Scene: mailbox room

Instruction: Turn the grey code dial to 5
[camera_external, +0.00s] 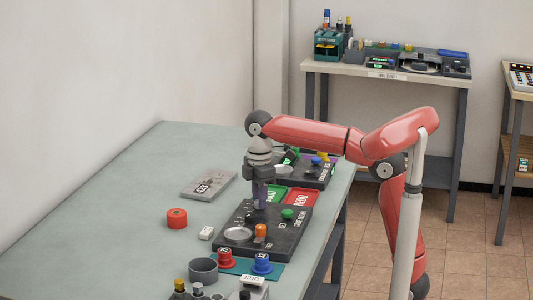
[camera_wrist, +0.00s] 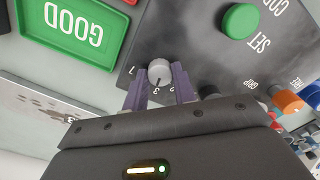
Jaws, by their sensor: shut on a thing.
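The grey code dial (camera_wrist: 160,71) sits on a dark panel (camera_wrist: 195,55) in the wrist view. My gripper (camera_wrist: 160,82) has its purple fingers on either side of the dial, shut on it. A dark mark on the dial points down in the picture, toward a printed 3; a 2 shows to its left. The 5 cannot be made out. In the external view my gripper (camera_external: 261,203) points straight down onto the dark panel (camera_external: 290,235), and it hides the dial there.
A green SET button (camera_wrist: 240,20) and an orange knob (camera_wrist: 287,100) are near the dial. A green GOOD tray (camera_wrist: 75,28) lies beside the panel. The table's left part is clear.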

